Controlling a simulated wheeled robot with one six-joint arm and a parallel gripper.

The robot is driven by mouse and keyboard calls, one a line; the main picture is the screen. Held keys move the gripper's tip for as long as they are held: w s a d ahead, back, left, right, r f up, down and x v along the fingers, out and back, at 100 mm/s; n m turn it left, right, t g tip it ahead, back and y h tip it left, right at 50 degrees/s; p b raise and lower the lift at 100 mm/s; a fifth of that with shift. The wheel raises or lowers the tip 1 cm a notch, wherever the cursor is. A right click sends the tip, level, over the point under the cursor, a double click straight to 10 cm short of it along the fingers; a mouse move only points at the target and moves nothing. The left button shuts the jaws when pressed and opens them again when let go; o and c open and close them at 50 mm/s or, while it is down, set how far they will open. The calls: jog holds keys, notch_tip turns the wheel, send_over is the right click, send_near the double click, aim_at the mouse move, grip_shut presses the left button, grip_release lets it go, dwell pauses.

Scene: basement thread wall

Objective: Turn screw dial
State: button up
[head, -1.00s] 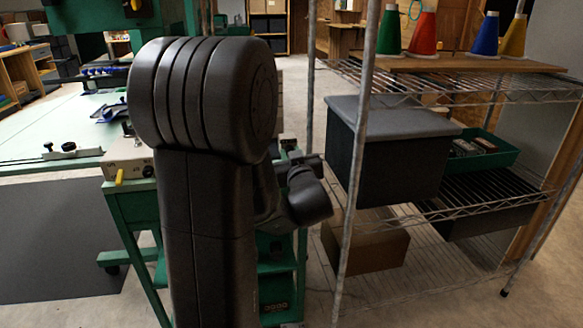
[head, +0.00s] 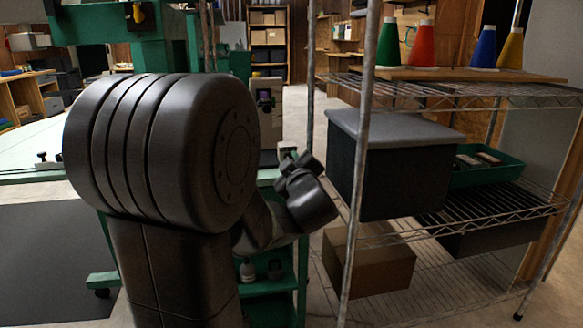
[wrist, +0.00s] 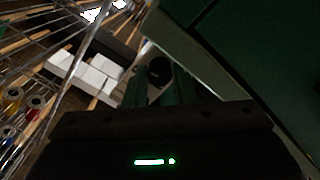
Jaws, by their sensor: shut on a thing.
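In the wrist view a dark round knob (wrist: 159,70), likely the screw dial, sits between the two green fingers of my gripper (wrist: 158,84). The fingers are shut on it. The picture is dark, so its markings and mounting cannot be made out. A large dark green surface (wrist: 245,50) lies close on the right. In the head view my dark arm fills the middle, and its wrist end is beside the green machine stand (head: 270,300). The dial cannot be made out there.
A wire shelf (head: 470,95) stands close on the right. It holds thread cones (head: 420,45), a dark lidded bin (head: 385,165) and a green tray (head: 490,170). A cardboard box (head: 370,265) is low down. Open floor shows at the left and behind.

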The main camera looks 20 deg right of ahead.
dwell(0.4)
jog(key=o, duration=1)
jog(key=shift+f, duration=0.1)
jog(key=shift+f, duration=0.1)
jog(key=shift+s+a, duration=0.1)
